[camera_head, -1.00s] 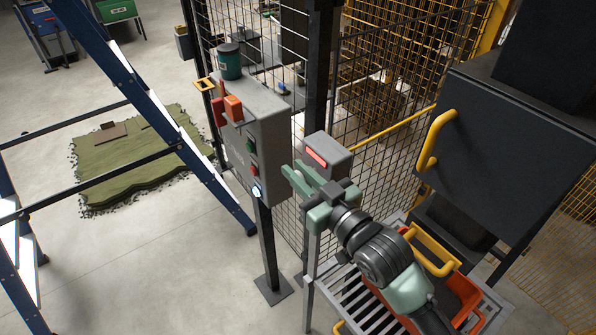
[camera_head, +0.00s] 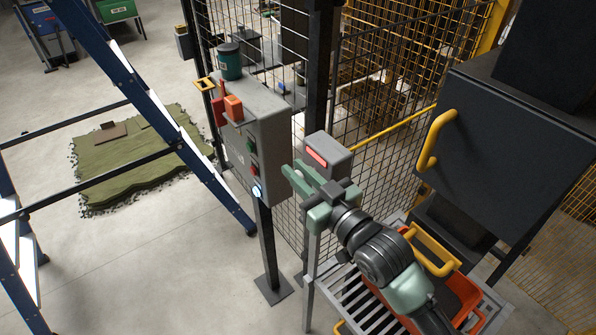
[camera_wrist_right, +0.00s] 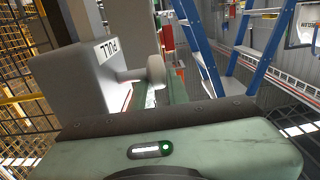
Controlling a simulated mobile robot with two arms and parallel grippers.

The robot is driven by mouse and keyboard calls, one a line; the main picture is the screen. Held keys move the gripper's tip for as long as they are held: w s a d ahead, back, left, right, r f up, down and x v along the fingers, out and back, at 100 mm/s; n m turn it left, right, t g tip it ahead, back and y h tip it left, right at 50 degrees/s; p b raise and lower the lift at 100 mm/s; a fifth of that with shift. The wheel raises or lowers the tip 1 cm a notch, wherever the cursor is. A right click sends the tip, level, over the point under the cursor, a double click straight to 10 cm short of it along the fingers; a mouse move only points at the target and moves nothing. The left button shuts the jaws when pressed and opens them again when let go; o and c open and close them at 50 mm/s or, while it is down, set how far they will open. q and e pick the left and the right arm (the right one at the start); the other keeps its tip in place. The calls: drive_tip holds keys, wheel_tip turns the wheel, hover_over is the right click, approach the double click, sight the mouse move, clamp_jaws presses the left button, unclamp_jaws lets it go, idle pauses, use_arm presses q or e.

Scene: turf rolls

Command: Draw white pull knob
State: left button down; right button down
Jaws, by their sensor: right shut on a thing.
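The white pull knob (camera_wrist_right: 155,71) shows in the right wrist view on a short pale stem. The stem comes out of a grey box (camera_wrist_right: 85,75) marked "PULL". In the head view the same box (camera_head: 336,153) has a red strip on it, and the knob is hidden there. My right gripper (camera_head: 294,174) is beside the box's left side. In the right wrist view its green fingers (camera_wrist_right: 158,90) are around the knob and shut on it. My left gripper is not in view.
A grey control box (camera_head: 265,120) on a post stands just left of my right gripper, with a dark green canister (camera_head: 229,62) on top. A wire mesh fence (camera_head: 375,90) is behind. A slatted stand (camera_head: 350,290) and an orange crate (camera_head: 465,300) are below. A blue ladder (camera_head: 130,95) stands left.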

drive_tip(key=shift+a, duration=0.1)
idle(0.4)
drive_tip(key=shift+s+a+f+p, duration=0.1)
drive_tip(key=shift+s+a+p, duration=0.4)
drive_tip(key=shift+a+p, duration=0.1)
drive_tip(key=c, duration=1.4)
unclamp_jaws()
drive_tip(key=shift+o, duration=0.2)
drive_tip(key=shift+s+a, duration=0.1)
drive_tip(key=b+v, duration=0.2)
drive_tip(key=v, duration=0.6)
